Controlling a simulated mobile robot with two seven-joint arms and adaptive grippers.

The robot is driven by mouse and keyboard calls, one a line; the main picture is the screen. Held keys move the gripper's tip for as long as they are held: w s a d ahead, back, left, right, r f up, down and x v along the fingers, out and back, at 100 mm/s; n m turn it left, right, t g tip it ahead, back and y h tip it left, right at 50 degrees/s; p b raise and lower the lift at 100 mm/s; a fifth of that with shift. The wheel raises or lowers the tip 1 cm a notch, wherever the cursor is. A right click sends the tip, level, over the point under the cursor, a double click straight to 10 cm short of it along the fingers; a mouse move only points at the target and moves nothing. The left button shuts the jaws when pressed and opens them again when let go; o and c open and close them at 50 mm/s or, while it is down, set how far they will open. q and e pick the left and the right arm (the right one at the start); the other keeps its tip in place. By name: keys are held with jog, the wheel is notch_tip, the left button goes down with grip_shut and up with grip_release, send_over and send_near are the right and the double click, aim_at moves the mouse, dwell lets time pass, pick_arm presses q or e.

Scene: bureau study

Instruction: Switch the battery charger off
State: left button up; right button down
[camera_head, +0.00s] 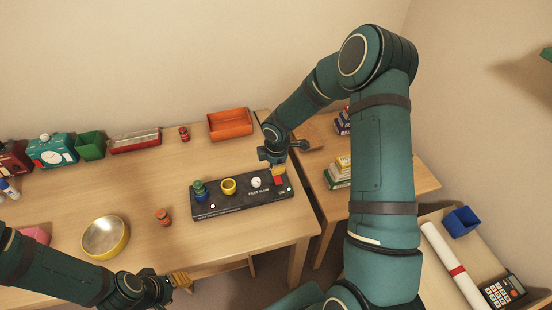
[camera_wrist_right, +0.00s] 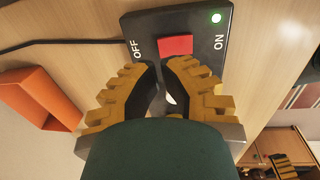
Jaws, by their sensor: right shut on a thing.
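The battery charger (camera_head: 235,209) is a long black box near the right end of the wooden desk.
On the charger stand a green-and-blue piece (camera_head: 200,190), a yellow ring (camera_head: 228,185) and a white knob (camera_head: 256,182). An orange bin (camera_head: 230,124) stands behind. A red-orange piece (camera_head: 163,217) and yellow bowl (camera_head: 105,237) are to the left. A black cable (camera_wrist_right: 60,43) leaves the charger.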

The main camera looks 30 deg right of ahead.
aim_at(278, 180)
jog(key=shift+w+d+f, duration=0.1)
jog(key=shift+w+f, duration=0.05)
jog(key=shift+f, duration=0.8)
jog(key=shift+w+f, duration=0.1)
jog(key=shift+f, duration=0.8)
jog(key=shift+f+b, duration=0.1)
jog(key=shift+b, duration=0.25)
jog(key=shift+f, duration=0.45)
jog(key=shift+r, duration=0.1)
jog(key=shift+w+r+p, duration=0.1)
jog(key=shift+r+p, duration=0.6)
jog(key=shift+r, duration=0.05)
